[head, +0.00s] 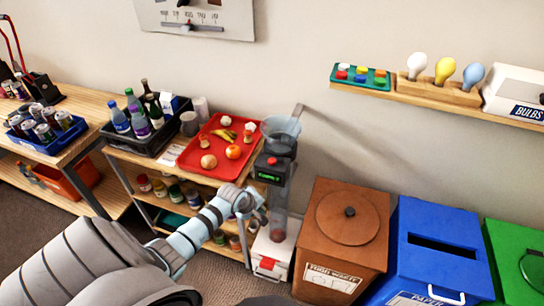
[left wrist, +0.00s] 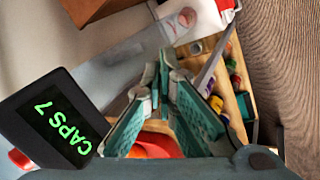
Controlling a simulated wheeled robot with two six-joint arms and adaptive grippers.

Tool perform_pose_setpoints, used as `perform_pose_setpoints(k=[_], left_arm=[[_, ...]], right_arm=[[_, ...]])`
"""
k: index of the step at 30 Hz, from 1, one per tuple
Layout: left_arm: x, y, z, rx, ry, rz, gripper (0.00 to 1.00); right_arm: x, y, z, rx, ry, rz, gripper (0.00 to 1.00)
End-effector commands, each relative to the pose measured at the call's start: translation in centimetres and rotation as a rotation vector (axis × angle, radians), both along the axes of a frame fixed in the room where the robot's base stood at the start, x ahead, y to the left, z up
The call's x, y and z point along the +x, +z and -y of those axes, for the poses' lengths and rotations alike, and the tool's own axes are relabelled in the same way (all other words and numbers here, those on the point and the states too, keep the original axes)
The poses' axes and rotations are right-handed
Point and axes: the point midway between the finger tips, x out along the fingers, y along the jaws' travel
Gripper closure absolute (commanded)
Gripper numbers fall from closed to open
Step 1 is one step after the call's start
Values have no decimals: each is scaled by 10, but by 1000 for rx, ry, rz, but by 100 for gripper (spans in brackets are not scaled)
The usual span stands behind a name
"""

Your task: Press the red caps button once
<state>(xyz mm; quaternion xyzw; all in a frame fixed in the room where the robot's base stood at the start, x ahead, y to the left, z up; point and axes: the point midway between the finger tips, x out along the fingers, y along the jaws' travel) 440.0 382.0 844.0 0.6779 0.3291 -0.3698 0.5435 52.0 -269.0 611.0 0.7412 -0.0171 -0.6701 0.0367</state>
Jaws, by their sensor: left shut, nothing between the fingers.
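The caps counter is a dark box (head: 270,174) with a green display, set below a clear funnel (head: 280,133) on a clear tube. Its red button (head: 272,160) shows on the box's upper side. In the left wrist view the display (left wrist: 62,120) reads "CAPS 7", and the red button (left wrist: 19,159) peeks out at the lower left edge, partly cut off. My left gripper (head: 261,211) is shut and empty, below and just left of the counter box. In the left wrist view its fingers (left wrist: 165,62) are together, apart from the box. My right gripper is not in view.
A red tray (head: 191,155) with food stands on the shelf left of the counter. A brown bin (head: 320,243), a blue paper bin (head: 440,210) and a green bin (head: 518,235) stand to its right. A white box (head: 285,248) is at the tube's foot.

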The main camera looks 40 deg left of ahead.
Motion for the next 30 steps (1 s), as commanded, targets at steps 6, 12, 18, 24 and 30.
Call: perform_pose_setpoints(k=[6,12,18,24,30], left_arm=[[66,133,-6,-271,284,134,100],[101,218,-23,-533,549,211,100],[111,248,-31,-648,659,234,100],[111,247,-31,-651,663,234,100],[111,244,-31,-649,662,234,100]], right_arm=[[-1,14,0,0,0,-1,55],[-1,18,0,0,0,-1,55],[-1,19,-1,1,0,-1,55],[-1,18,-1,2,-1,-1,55],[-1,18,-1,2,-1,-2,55]])
